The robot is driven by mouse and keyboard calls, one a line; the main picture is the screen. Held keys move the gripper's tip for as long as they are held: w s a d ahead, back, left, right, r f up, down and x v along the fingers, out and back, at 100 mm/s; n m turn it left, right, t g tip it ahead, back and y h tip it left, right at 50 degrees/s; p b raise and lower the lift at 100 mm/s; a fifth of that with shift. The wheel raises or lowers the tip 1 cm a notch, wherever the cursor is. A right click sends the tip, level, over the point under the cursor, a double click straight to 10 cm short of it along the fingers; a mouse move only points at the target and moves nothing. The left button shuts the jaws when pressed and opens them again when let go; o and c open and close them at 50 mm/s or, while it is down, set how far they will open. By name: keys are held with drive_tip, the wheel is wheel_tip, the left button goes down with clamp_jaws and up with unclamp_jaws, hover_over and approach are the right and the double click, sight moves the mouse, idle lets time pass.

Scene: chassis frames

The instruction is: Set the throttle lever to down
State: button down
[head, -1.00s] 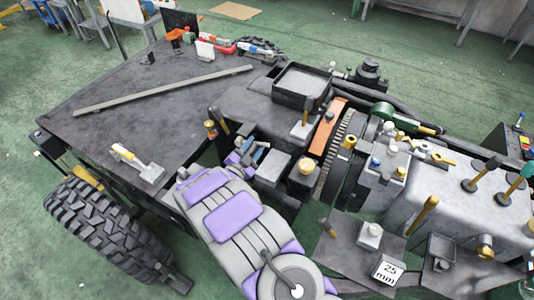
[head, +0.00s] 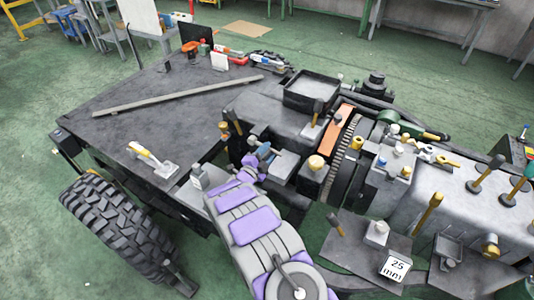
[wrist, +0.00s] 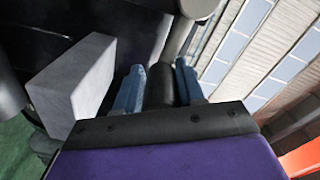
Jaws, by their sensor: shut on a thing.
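My gripper (head: 264,153) reaches the near side of the chassis middle, left of the toothed ring. In the wrist view my gripper (wrist: 158,88) has its two blue fingers shut on a dark rounded handle (wrist: 160,86). This handle is likely the throttle lever's, but I cannot tell for certain. In the head view my arm and fingers hide most of it, so its angle is unclear. A dark post with a gold base (head: 235,121) stands just left of my gripper, apart from it.
A pale grey block (wrist: 75,82) is close left of my fingers in the wrist view. A grey box (head: 286,165) stands right of my gripper. The flat deck (head: 120,115) carries a long bar (head: 180,95) and a white-handled clamp (head: 150,160). Several levers stand at right.

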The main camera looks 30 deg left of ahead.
drive_tip(key=shift+s+a+f, duration=0.1)
drive_tip(key=shift+a+f, duration=0.05)
drive_tip(key=shift+f, duration=0.15)
drive_tip(key=c, duration=1)
unclamp_jaws()
drive_tip(key=shift+o, duration=0.8)
drive_tip(key=shift+a+f, duration=0.1)
drive_tip(key=shift+a, duration=0.05)
drive_tip(key=shift+o, duration=0.2)
drive_tip(key=shift+a, duration=0.25)
drive_tip(key=shift+s+d+r, duration=0.2)
drive_tip(key=shift+s+d, duration=0.05)
drive_tip(key=shift+s, duration=0.05)
drive_tip(key=s+a+p, duration=0.1)
drive_tip(key=s+p, duration=0.2)
drive_tip(key=s, duration=1.3)
drive_tip(key=shift+s+a+f, duration=0.2)
drive_tip(key=shift+a, duration=0.2)
drive_tip(key=shift+w+a, duration=0.1)
drive_tip(key=shift+a, duration=0.05)
